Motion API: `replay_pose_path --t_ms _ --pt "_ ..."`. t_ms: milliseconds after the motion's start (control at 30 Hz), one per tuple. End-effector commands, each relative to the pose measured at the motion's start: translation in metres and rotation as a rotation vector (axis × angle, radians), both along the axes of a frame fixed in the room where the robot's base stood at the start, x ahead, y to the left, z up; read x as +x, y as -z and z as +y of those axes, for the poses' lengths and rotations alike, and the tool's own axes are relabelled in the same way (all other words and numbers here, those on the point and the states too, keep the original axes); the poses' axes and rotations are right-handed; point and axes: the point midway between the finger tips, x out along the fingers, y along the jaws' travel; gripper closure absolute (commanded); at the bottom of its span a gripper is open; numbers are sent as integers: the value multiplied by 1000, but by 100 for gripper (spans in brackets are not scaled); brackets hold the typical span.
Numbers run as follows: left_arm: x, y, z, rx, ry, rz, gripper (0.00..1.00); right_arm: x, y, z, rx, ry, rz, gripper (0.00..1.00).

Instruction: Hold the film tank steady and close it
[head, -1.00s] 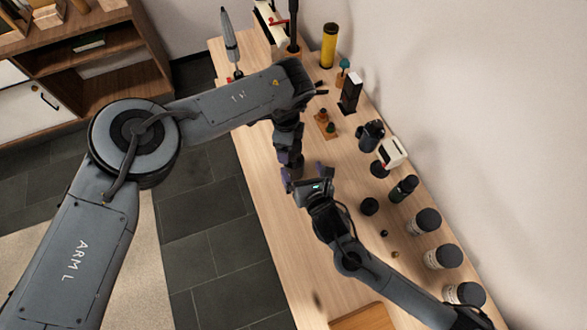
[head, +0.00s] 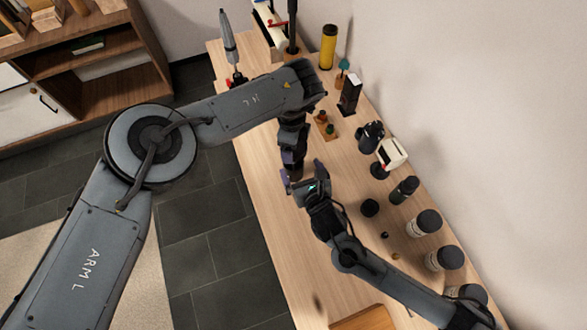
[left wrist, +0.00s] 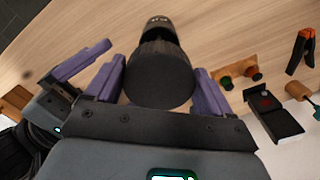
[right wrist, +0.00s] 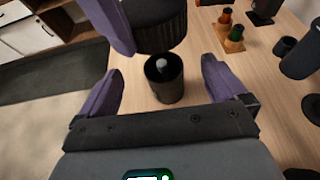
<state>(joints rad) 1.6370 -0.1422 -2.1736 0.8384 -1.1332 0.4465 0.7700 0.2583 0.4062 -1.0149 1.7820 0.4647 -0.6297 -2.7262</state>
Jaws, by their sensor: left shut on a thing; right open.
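The film tank (right wrist: 165,88) is an open black cup with a pale knob inside, standing on the table in the right wrist view. My right gripper (right wrist: 164,70) is open, one finger on each side of the tank with visible gaps. A black ribbed lid (right wrist: 158,32) hangs above and beyond the tank, beside a purple finger of my left gripper. In the left wrist view my left gripper (left wrist: 158,74) is shut on the lid (left wrist: 160,88); a dark body with white lettering shows beyond it. In the head view the grippers (head: 303,172) meet closely and hide the tank.
The wooden table (head: 265,215) carries a small wooden stand with bottles (head: 325,125), a black disc (head: 369,208), and several dark-lidded jars (head: 424,222) along the wall side. A wooden board (head: 365,320) lies near the bottom. Bare tabletop lies left of the right arm.

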Motion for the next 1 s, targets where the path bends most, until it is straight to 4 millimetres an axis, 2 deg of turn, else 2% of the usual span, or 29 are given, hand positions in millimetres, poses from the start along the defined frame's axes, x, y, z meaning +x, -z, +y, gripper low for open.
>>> replay_pose_path --t_ms 300,600,800,1000 --pt "0 0 0 0 0 0 47 -1 59 1 0 0 3 2" --pt "0 0 0 0 0 0 47 44 75 16 1 0 0 2" --pt "0 0 0 0 0 0 47 59 82 21 1 0 -1 2" --pt "0 0 0 0 0 0 47 65 85 23 1 -1 0 2"
